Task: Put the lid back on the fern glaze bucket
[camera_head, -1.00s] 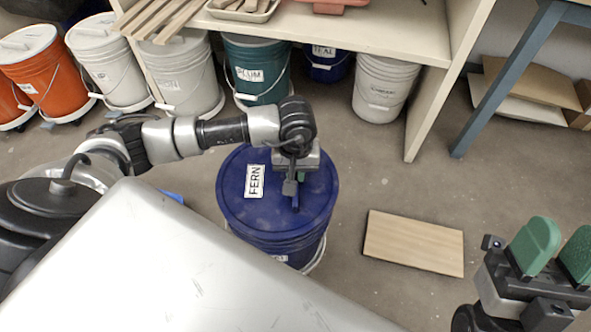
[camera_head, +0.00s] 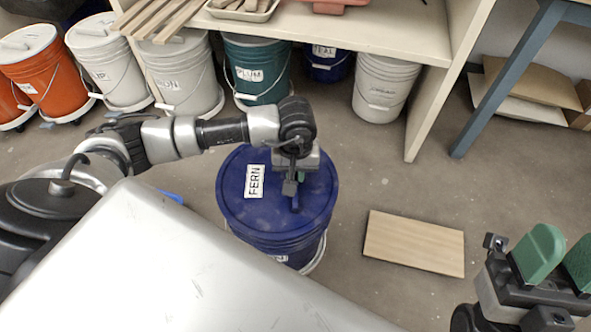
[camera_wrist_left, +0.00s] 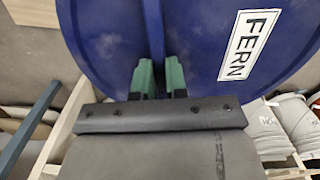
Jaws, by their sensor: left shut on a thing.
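The fern glaze bucket (camera_head: 283,244) is blue and stands upright on the floor in the middle of the head view. The blue lid (camera_head: 245,208) with a white FERN label lies over its top and looks level; I cannot tell if it is pressed fully down. My left gripper (camera_head: 296,181) is over the lid, shut on its raised handle bar. The left wrist view shows the green fingers (camera_wrist_left: 159,80) on both sides of the lid's handle (camera_wrist_left: 153,30). My right gripper (camera_head: 562,257) is at the lower right, its green fingers apart and empty.
A wooden board (camera_head: 414,243) lies on the floor right of the bucket. A shelf (camera_head: 400,38) behind has several buckets under it, including the teal PLUM bucket (camera_head: 258,75) and a white one (camera_head: 383,92). A blue table leg (camera_head: 505,80) stands at right.

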